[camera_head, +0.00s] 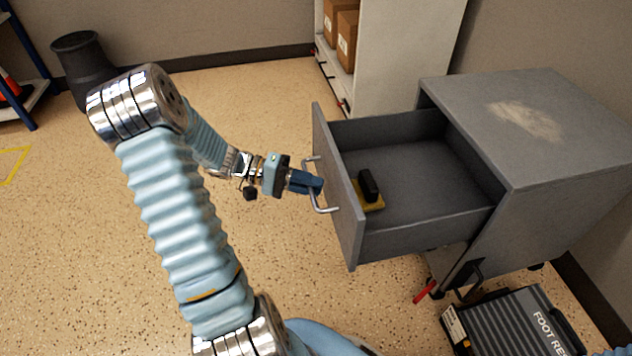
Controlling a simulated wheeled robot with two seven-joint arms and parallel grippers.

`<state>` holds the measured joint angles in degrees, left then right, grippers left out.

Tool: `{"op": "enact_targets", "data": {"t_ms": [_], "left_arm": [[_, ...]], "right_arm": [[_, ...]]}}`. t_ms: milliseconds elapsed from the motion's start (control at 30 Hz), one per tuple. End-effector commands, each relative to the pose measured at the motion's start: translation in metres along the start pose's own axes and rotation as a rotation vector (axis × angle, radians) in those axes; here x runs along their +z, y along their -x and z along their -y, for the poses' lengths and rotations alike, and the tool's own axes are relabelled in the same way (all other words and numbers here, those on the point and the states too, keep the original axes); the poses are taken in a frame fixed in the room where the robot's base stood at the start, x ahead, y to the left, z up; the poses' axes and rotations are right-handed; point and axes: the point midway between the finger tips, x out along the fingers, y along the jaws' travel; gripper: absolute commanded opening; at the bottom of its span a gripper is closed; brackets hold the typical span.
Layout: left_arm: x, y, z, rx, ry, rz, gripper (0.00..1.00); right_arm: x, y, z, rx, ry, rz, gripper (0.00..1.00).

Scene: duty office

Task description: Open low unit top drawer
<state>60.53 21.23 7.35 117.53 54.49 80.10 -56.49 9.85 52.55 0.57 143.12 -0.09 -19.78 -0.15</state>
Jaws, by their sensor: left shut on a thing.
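The low unit (545,130) is a grey metal cabinet at the right. Its top drawer (400,239) is pulled well out to the left, and its inside shows. A black object (368,185) sits on a small yellow piece (372,203) in the drawer. The drawer has a silver bar handle (325,208) on its front. My left gripper (313,184) is shut on this handle, with its blue fingers at the bar. My right gripper is not in view.
A black ribbed case (510,325) marked "FOOT RE" lies on the floor below the cabinet. A white shelf (400,60) with cardboard boxes (346,38) stands behind. A dark bin (80,65) stands at the back left. The speckled floor left of the drawer is clear.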

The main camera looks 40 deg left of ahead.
Motion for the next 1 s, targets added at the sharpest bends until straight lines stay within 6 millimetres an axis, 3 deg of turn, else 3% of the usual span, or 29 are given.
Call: {"op": "enact_targets", "data": {"t_ms": [233,267,400,767,1000], "left_arm": [[0.0,0.0,0.0,-0.001,0.0,-0.001,0.0],[0.0,0.0,0.0,-0.001,0.0,-0.001,0.19],[0.0,0.0,0.0,-0.001,0.0,-0.001,0.38],[-0.001,0.007,0.0,-0.001,0.0,-0.003,0.38],[-0.001,0.056,0.0,-0.003,0.001,-0.006,0.38]], "right_arm": [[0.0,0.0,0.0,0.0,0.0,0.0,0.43],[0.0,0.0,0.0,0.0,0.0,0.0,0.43],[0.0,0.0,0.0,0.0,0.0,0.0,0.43],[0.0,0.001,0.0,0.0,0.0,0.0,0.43],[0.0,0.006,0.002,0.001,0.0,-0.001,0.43]]}}
